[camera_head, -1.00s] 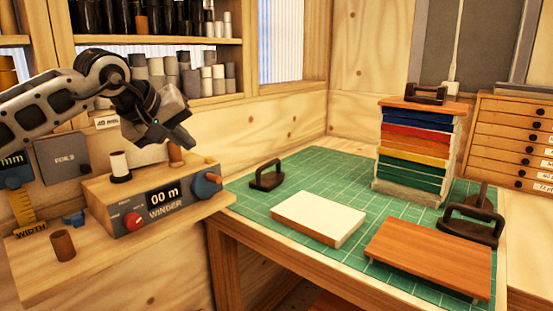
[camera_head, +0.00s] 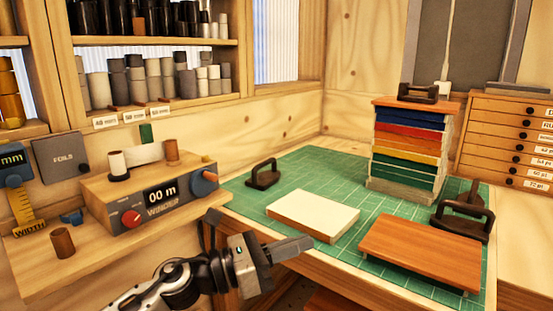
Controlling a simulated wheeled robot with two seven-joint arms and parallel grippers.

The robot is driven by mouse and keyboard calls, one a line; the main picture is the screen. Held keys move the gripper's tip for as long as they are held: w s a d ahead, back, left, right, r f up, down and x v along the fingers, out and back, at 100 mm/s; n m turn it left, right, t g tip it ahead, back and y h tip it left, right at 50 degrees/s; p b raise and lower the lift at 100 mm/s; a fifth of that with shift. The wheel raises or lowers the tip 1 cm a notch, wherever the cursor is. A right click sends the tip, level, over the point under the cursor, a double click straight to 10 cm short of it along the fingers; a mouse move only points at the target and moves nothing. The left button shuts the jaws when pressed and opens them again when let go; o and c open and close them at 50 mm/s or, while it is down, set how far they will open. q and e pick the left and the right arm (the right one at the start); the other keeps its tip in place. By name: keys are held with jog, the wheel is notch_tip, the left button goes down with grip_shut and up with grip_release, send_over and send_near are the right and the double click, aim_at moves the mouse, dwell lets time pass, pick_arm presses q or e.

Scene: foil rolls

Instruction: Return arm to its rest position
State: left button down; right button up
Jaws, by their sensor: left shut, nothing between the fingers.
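My left arm comes in from the bottom of the head view. My left gripper (camera_head: 292,248) is shut and empty, in front of the green mat's table edge and below the pale block. The winder (camera_head: 160,196), a wooden box reading 00 m with a red knob and a blue knob, stands on the left shelf. My right gripper is not in view.
The green cutting mat (camera_head: 320,166) bears a pale block (camera_head: 312,213), a brown board (camera_head: 420,250), black handled tools (camera_head: 264,174) and a stack of coloured slabs (camera_head: 408,145). A brown core (camera_head: 62,242) stands at the shelf's front. Shelves of rolls (camera_head: 160,80) line the wall.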

pick_arm(q)
jog(key=s+a+f+n+t+y, duration=0.2)
jog(key=a+f+n+t+y, duration=0.3)
jog(key=n, duration=0.6)
jog(key=s+a+f+n+t+y, duration=0.1)
jog(key=a+f+n+t+y, duration=0.1)
jog(key=f+n, duration=0.7)
jog(key=s+a+f+n+t+y, duration=0.2)
jog(key=a+f+n+t+y, duration=0.15)
jog(key=n, duration=0.95)
jog(key=s+a+f+n+g+y, duration=0.2)
jog(key=s+a+f+n+g, duration=0.1)
jog(key=s+f+n, duration=0.3)
jog(key=s+a+f+n+g+y, duration=0.3)
jog(key=s+a+f+n, duration=0.1)
jog(key=s+f+n, duration=0.3)
jog(key=shift+s+a+f, duration=0.15)
jog(key=shift+s+f, duration=0.2)
jog(key=shift+s, duration=0.4)
